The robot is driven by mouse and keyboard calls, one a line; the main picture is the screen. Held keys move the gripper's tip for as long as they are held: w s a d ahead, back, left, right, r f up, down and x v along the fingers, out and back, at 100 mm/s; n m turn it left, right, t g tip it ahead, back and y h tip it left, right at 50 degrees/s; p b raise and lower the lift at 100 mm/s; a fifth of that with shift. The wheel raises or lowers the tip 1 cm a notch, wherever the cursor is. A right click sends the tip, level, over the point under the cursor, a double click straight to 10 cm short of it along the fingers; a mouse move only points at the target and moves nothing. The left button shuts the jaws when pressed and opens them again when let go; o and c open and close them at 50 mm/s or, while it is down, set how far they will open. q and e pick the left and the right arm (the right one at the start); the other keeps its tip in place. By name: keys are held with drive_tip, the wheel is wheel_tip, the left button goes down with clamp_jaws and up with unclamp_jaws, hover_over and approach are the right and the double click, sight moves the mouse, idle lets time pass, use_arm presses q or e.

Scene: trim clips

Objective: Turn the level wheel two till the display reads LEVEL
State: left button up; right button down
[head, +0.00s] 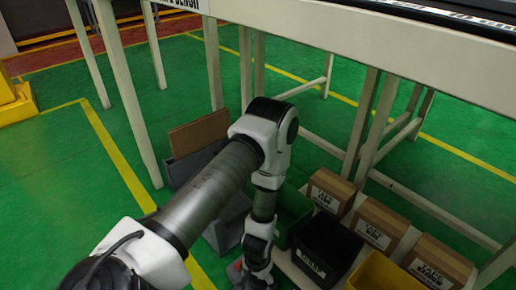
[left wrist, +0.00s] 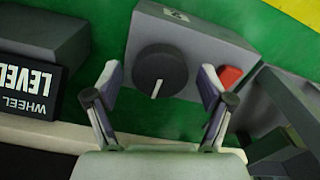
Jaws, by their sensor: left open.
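In the left wrist view a dark round wheel (left wrist: 159,72) with a white pointer line sits on a grey box (left wrist: 205,48). A small label on the box is too blurred to read surely. My left gripper (left wrist: 159,80) is open, with one finger on each side of the wheel in the picture and gaps between. I cannot tell how far the fingers are from it in depth. A black panel (left wrist: 28,88) at the left shows LEVEL in large white letters and WHEEL in smaller ones, upside down. In the head view my left arm reaches down and its gripper is not clear.
A red button (left wrist: 230,77) is close beside the right finger. In the head view a green bin (head: 292,212), a black bin (head: 326,246) and a yellow bin (head: 385,274) stand near cardboard boxes (head: 380,223). A pale bench (head: 330,38) runs above; green floor lies open at the left.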

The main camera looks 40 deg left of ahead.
use_arm(q)
drive_tip(key=c, duration=1.2)
drive_tip(key=shift+o, duration=0.2)
drive_tip(key=shift+n, duration=0.4)
drive_tip(key=n, duration=0.3)
drive_tip(key=shift+n, duration=2.2)
